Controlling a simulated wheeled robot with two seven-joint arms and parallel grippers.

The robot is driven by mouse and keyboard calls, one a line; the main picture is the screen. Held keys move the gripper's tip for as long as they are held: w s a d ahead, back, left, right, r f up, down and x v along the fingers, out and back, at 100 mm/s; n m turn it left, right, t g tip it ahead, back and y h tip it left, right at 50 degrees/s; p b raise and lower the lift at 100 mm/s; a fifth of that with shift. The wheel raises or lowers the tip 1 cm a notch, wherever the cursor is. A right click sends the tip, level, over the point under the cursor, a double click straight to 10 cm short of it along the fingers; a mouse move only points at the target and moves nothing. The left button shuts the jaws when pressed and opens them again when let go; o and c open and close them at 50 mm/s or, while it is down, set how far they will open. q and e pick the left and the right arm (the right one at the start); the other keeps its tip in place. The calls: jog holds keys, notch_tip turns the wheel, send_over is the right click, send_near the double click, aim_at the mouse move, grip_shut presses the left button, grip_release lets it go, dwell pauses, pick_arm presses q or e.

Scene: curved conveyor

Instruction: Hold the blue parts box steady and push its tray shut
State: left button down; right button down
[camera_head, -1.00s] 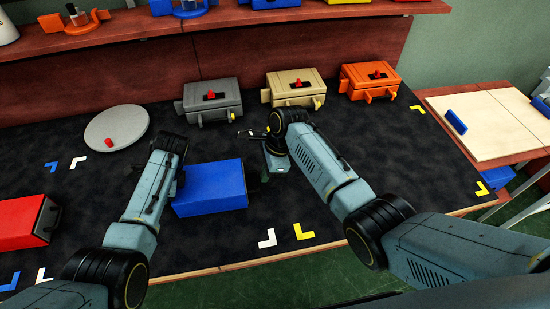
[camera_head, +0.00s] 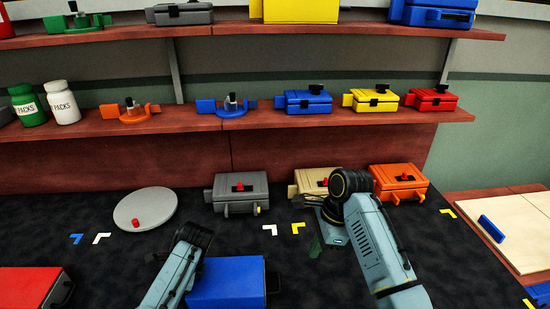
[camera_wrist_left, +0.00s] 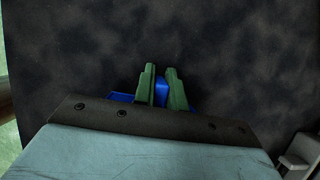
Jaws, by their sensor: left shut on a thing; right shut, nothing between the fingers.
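The blue parts box (camera_head: 228,283) stands on the dark table mat at the lower middle of the head view, cut by the bottom edge. My left gripper (camera_wrist_left: 161,85) is shut on a blue part of the box in the left wrist view; my own wrist hides most of the box there. My right gripper (camera_head: 315,246) points down, right of the box and apart from it. Its green fingers are small in view and hold nothing.
A grey box (camera_head: 240,192), a tan box (camera_head: 312,181) and an orange box (camera_head: 399,183) stand behind. A grey disc (camera_head: 145,208) with a red knob lies at left, a red box (camera_head: 28,288) at lower left. Shelves (camera_head: 330,120) with boxes and bottles rise behind.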

pick_arm(q)
jog(key=c, duration=1.4)
grip_release()
jog(key=shift+o, duration=0.2)
